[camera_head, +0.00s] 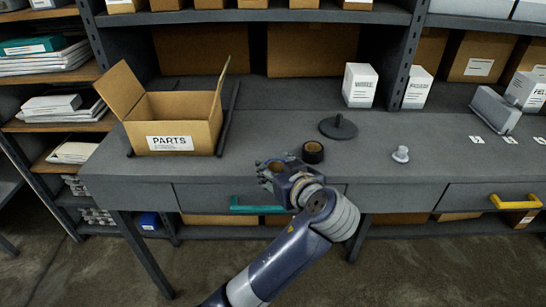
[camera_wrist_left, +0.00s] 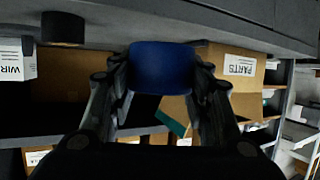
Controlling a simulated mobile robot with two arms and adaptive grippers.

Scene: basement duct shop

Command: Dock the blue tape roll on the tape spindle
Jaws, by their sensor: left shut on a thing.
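The blue tape roll (camera_wrist_left: 162,67) is between the two fingers of my left gripper in the left wrist view. In the head view, my left gripper (camera_head: 277,168) is shut at the table's front edge, and the roll is mostly hidden there by the fingers. A dark round base with a short upright post, which looks like the tape spindle (camera_head: 338,127), stands on the table behind and to the right of the gripper. Its post looks bare. A black tape roll (camera_head: 313,152) lies between them, and it also shows in the left wrist view (camera_wrist_left: 62,28). My right gripper is out of view.
An open PARTS box (camera_head: 180,125) stands on the grey table (camera_head: 265,120) at the left. A small light grey knob-like piece (camera_head: 401,154) stands right of the spindle. White boxes (camera_head: 360,85) stand behind. Drawers with a teal handle (camera_head: 255,209) and yellow handle (camera_head: 516,201) are below.

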